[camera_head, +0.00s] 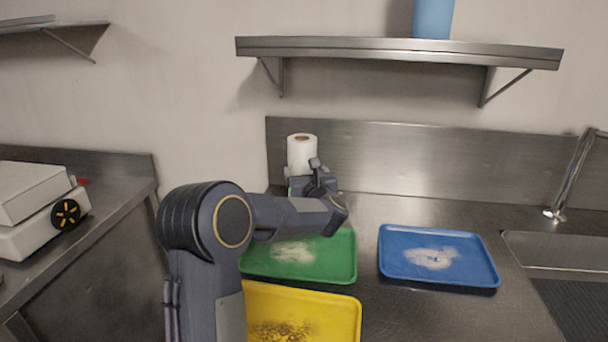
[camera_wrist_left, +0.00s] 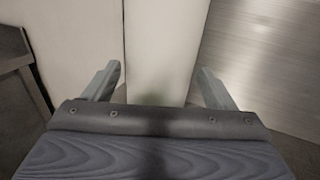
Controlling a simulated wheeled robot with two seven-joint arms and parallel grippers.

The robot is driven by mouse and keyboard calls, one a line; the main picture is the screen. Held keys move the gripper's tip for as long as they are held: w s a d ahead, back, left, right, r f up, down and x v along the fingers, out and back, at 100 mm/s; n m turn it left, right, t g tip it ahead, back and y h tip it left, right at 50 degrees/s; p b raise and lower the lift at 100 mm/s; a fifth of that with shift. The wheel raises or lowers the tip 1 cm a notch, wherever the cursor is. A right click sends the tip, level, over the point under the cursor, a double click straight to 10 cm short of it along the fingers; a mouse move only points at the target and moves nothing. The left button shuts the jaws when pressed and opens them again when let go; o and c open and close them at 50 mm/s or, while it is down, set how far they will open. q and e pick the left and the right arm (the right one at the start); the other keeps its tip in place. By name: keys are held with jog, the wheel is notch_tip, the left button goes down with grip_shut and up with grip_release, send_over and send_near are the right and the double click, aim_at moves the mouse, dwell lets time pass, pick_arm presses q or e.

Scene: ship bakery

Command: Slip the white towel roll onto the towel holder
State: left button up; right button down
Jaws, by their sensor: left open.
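The white towel roll (camera_head: 301,152) stands upright at the back left of the steel counter, near the wall. Its brown core shows at the top and its lower part is hidden behind my left gripper (camera_head: 306,184). In the left wrist view the roll (camera_wrist_left: 162,45) fills the space ahead, between the two fingers. The left gripper (camera_wrist_left: 160,84) is open there, one finger to each side of the roll; I cannot tell whether they touch it. I cannot make out a towel holder in either view. My right gripper is not in view.
A green tray (camera_head: 345,262), a yellow tray (camera_head: 345,318) and a blue tray (camera_head: 388,240) lie on the counter (camera_head: 375,290). A wall shelf (camera_head: 400,47) with a blue cylinder (camera_head: 433,18) hangs above. A sink (camera_head: 560,252) and faucet (camera_head: 575,175) are at right.

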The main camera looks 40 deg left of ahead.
pick_arm(q)
jog(key=shift+b+v, duration=1.45)
jog(key=shift+v, duration=1)
jog(key=b+v, duration=0.1)
jog(key=v, duration=0.1)
jog(key=shift+s+d, duration=0.2)
jog(key=s+d+r+m+t+h+p, duration=0.25)
jog(key=d+m+h, duration=0.4)
jog(key=m, duration=0.45)
jog(key=s+d+r+m+t+h+p, duration=0.2)
jog(key=s+d+r+m+h+p, duration=0.35)
jog(key=m, duration=0.55)
jog(key=s+d+f+m+g+h+p, duration=0.1)
jog(key=s+d+f+m+g+h, duration=0.1)
jog(key=s+m, duration=0.5)
jog(key=s+d+f+m+g+h+p, duration=0.1)
jog(key=s+d+f+m+g, duration=0.3)
jog(key=s+m, duration=0.4)
jog(key=s+d+f+m+g+h+p, duration=0.1)
jog(key=s+d+f+m+g+h, duration=0.1)
jog(key=s+d+f+m+g, duration=0.2)
jog(key=shift+s+d+f+m+h+p, duration=0.15)
jog(key=shift+s+d+f+m, duration=0.1)
jog(key=shift+s+f+m, duration=0.45)
jog(key=shift+s+d+f+m+h+p, duration=0.1)
jog(key=shift+s+d+f+m, duration=0.15)
jog(key=shift+s+m, duration=0.5)
jog(key=shift+s+d+f+m+h+p, duration=0.2)
jog(key=shift+s+f+m, duration=0.25)
jog(key=shift+s, duration=0.55)
